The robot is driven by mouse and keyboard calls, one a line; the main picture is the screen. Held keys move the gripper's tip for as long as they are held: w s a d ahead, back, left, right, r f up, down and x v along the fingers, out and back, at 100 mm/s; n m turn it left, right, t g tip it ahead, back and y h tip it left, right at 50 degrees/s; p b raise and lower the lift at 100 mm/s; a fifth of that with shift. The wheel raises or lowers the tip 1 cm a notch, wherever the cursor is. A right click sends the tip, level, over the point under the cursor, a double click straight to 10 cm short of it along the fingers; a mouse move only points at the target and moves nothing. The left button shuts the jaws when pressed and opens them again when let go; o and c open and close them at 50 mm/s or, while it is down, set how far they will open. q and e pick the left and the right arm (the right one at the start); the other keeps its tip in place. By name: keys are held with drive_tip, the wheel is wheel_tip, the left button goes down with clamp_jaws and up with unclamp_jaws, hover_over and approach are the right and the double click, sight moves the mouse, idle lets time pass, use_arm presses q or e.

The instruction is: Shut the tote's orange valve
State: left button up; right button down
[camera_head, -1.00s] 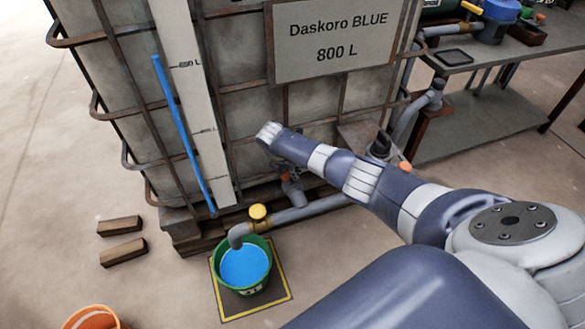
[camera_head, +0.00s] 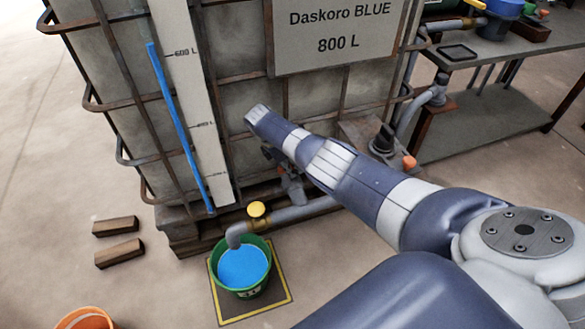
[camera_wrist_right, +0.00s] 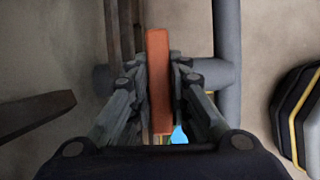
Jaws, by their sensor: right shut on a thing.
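The tote (camera_head: 235,112), a caged tank labelled "Daskoro BLUE 800 L", stands at the back. Its orange valve handle (camera_wrist_right: 158,85) is a long bar in the right wrist view. My right gripper (camera_wrist_right: 159,78) is shut on it, one finger at each side. The handle lies roughly at a right angle to the grey pipe in the wrist view. My left gripper is not in view.
A grey pipe (camera_head: 295,213) with a yellow valve (camera_head: 256,209) ends over a green bucket (camera_head: 250,291) holding blue liquid. Two wooden blocks (camera_head: 119,253) and an orange bucket (camera_head: 85,319) are at left. A workbench (camera_head: 510,45) stands at right.

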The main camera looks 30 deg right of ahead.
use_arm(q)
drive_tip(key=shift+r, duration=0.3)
use_arm(e)
drive_tip(key=c, duration=1.5)
unclamp_jaws()
drive_tip(key=shift+w+a+r, duration=0.15)
drive_tip(key=shift+a+r, duration=0.1)
drive_tip(key=shift+r, duration=0.3)
drive_tip(key=v, duration=1)
drive_tip(key=shift+a+r, duration=0.1)
drive_tip(key=shift+r, duration=0.25)
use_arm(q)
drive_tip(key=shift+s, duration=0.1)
